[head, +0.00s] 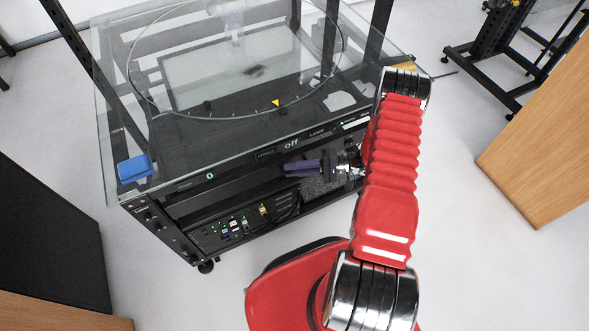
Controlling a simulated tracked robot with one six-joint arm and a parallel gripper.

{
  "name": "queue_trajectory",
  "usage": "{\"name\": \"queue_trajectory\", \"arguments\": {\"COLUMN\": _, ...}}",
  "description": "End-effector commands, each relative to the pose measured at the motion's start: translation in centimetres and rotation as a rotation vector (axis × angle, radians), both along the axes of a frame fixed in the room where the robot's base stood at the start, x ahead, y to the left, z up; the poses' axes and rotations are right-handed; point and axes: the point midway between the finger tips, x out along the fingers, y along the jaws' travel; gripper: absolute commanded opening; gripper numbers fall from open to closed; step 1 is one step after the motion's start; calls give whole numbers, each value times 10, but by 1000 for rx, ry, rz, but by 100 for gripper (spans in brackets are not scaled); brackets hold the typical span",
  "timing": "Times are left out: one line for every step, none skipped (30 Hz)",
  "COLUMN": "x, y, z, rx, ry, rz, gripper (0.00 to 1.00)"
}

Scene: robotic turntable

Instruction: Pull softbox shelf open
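The turntable cart (150,215) stands in front of me, a black frame with a glass top. Below its labelled front strip is a dark, shelf-like front (225,190). It looks closed, and I cannot read whether it is the softbox shelf. My gripper (300,168), with purple fingers, is at the right half of the cart's front, just below the strip. The fingers point left along the front. They overlap closely in this view, so their gap and any contact with the shelf front cannot be made out. My red arm hides the cart's right front corner.
A glass turntable disc (165,118) and a blue block (134,168) are on the cart top. Plugs and cables (240,224) show on a lower panel. A wooden panel (540,140) stands at right and a dark cabinet (45,240) at left. Floor in front is clear.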

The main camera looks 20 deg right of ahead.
Motion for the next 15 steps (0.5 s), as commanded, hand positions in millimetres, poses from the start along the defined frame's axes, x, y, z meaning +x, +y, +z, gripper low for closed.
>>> {"name": "queue_trajectory", "arguments": {"x": 0, "y": 0, "z": 0, "rx": 0, "ry": 0, "rz": 0, "gripper": 15}}
{"name": "queue_trajectory", "arguments": {"x": 0, "y": 0, "z": 0, "rx": 0, "ry": 0, "rz": 0, "gripper": 13}}
{"name": "queue_trajectory", "arguments": {"x": 0, "y": 0, "z": 0, "rx": 0, "ry": 0, "rz": 0, "gripper": 10}}
{"name": "queue_trajectory", "arguments": {"x": 0, "y": 0, "z": 0, "rx": 0, "ry": 0, "rz": 0, "gripper": 8}}
{"name": "queue_trajectory", "arguments": {"x": 0, "y": 0, "z": 0, "rx": 0, "ry": 0, "rz": 0, "gripper": 6}}
{"name": "queue_trajectory", "arguments": {"x": 0, "y": 0, "z": 0, "rx": 0, "ry": 0, "rz": 0, "gripper": 3}}
{"name": "queue_trajectory", "arguments": {"x": 0, "y": 0, "z": 0, "rx": 0, "ry": 0, "rz": 0, "gripper": 1}}
{"name": "queue_trajectory", "arguments": {"x": 0, "y": 0, "z": 0, "rx": 0, "ry": 0, "rz": 0, "gripper": 0}}
{"name": "queue_trajectory", "arguments": {"x": 0, "y": 0, "z": 0, "rx": -1, "ry": 0, "rz": 0, "gripper": 0}}
{"name": "queue_trajectory", "arguments": {"x": 0, "y": 0, "z": 0, "rx": -1, "ry": 0, "rz": 0, "gripper": 0}}
{"name": "queue_trajectory", "arguments": {"x": 0, "y": 0, "z": -1, "rx": -1, "ry": 0, "rz": 0, "gripper": 0}}
{"name": "queue_trajectory", "arguments": {"x": 0, "y": 0, "z": -1, "rx": -2, "ry": 1, "rz": 0, "gripper": 0}}
{"name": "queue_trajectory", "arguments": {"x": 0, "y": 0, "z": -1, "rx": -2, "ry": 2, "rz": 0, "gripper": 0}}
{"name": "queue_trajectory", "arguments": {"x": 0, "y": 0, "z": -1, "rx": -2, "ry": 2, "rz": 0, "gripper": 0}}
{"name": "queue_trajectory", "arguments": {"x": 0, "y": 0, "z": -1, "rx": -2, "ry": 2, "rz": 0, "gripper": 0}}
